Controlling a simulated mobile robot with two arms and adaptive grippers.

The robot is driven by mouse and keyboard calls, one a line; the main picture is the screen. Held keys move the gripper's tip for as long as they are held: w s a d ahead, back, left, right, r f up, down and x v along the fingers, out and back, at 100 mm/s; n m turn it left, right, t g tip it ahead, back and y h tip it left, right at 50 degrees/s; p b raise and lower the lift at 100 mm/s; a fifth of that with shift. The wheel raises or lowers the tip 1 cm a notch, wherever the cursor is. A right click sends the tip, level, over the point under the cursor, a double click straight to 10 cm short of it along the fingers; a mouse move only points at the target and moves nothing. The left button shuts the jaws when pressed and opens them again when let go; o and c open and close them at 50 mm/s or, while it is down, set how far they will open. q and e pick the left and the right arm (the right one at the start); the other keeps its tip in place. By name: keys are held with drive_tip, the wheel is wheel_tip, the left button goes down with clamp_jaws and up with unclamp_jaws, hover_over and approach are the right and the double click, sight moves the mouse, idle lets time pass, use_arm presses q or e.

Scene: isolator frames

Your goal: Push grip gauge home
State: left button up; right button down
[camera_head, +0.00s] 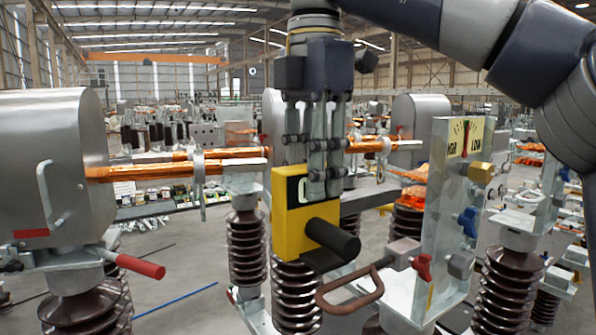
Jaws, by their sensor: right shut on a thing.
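My right gripper (318,178) comes down from the top middle and is shut on a yellow block-shaped gauge (292,232). The gauge has a dark window with a pale mark at its upper part and a black cylindrical handle (333,237) sticking out toward the lower right. The fingers cover its upper right part. Whether the gauge touches the copper bar or the insulator behind it, I cannot tell. My left gripper is not in view.
A grey metal housing (45,150) with a red-handled lever (140,266) stands left. A copper bar (135,172) runs from it toward the middle. A clear upright panel (445,205) with a dial (466,138) and coloured knobs stands right. Ribbed brown insulators (247,250) stand below. A brown loop handle (350,292) is low in front.

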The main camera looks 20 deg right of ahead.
drive_tip(key=shift+w+d, duration=0.2)
drive_tip(key=shift+d, duration=0.05)
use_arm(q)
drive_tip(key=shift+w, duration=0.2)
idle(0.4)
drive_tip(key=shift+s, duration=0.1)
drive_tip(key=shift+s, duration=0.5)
